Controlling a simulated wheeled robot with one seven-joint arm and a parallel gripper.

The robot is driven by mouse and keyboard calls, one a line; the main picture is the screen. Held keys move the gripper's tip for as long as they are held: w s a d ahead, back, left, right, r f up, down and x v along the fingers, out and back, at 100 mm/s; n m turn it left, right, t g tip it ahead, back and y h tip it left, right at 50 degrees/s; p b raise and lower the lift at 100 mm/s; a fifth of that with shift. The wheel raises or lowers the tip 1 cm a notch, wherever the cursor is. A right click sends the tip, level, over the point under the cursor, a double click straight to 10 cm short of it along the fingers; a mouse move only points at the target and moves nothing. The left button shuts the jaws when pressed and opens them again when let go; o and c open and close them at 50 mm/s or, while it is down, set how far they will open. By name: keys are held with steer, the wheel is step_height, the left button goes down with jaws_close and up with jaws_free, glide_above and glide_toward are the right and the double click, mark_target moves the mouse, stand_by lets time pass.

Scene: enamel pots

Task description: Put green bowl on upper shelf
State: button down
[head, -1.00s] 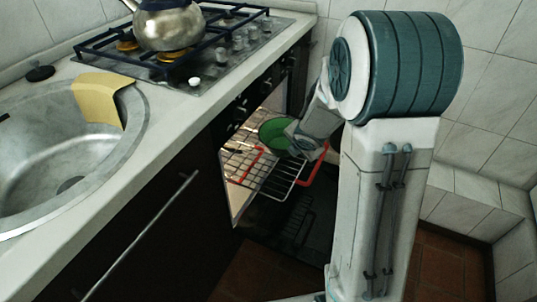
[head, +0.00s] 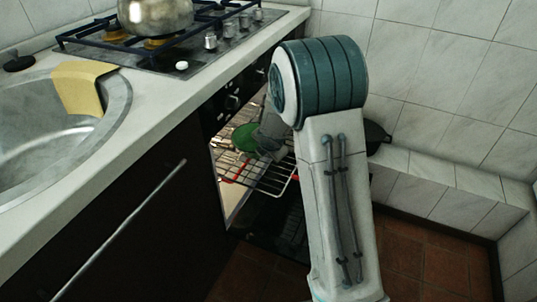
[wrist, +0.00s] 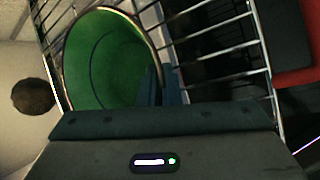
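The green bowl (head: 243,138) is inside the open oven, above the wire shelf (head: 272,186). My gripper (head: 268,140) is at the bowl's right side, partly hidden by my arm. In the wrist view the bowl (wrist: 105,60) is tilted with its green inside facing the camera. My fingers (wrist: 160,88) are close together across the bowl's rim, one inside and one outside, so the gripper appears shut on the rim. The wire rack also shows in the wrist view (wrist: 218,50), beside the bowl. Whether the bowl touches the rack cannot be told.
The counter (head: 165,95) with a sink and yellow cloth (head: 78,88) is at the left. A metal kettle (head: 155,15) stands on the stove above the oven. A dark pan (head: 376,135) sits behind my arm. A brown round thing (wrist: 33,96) is blurred.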

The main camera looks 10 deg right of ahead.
steer(key=shift+f, duration=0.15)
steer(key=c, duration=1.6)
jaws_free()
